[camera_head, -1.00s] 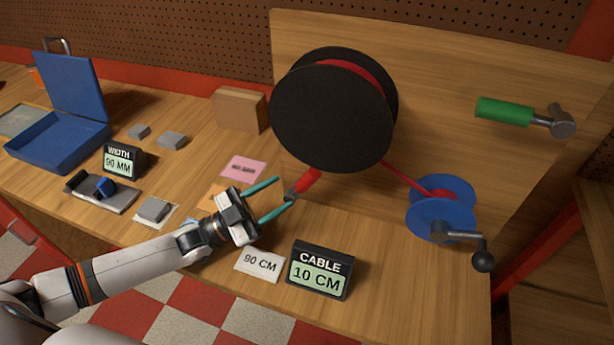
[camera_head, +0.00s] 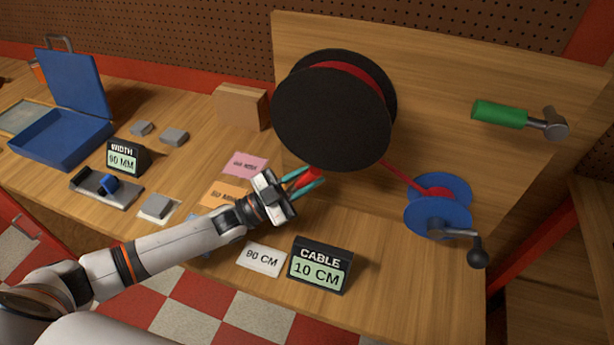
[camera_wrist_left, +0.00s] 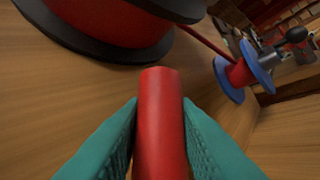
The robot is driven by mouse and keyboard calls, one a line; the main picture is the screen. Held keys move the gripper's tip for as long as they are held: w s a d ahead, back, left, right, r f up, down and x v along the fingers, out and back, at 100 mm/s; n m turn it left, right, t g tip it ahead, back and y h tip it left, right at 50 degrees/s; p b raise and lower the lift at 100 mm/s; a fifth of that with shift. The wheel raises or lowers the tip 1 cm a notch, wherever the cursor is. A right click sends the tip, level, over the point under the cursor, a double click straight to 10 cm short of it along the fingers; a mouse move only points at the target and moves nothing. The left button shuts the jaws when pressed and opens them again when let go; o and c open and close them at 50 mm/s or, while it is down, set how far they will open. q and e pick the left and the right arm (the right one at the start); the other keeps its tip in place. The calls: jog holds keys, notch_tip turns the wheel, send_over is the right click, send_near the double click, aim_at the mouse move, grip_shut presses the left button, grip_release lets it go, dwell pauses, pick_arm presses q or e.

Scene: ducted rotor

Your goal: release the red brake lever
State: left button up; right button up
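The red brake lever (camera_head: 310,174) is a short red handle just below the large black reel (camera_head: 330,112). My left gripper (camera_head: 306,180) has its teal fingers on either side of the lever. In the left wrist view the red lever (camera_wrist_left: 160,115) stands between the two fingers (camera_wrist_left: 160,140), which appear to touch it on both sides. The lever's pivot is hidden by the gripper. My right gripper is not in view.
A blue spool (camera_head: 437,215) with a crank stands at the right, joined to the reel by a red cable (camera_head: 398,174). A green handle (camera_head: 500,114) is on the wooden board. The CABLE display (camera_head: 319,266) reads 10 CM, near a 90 CM card (camera_head: 261,260).

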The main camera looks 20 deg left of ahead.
pick_arm(q)
grip_shut()
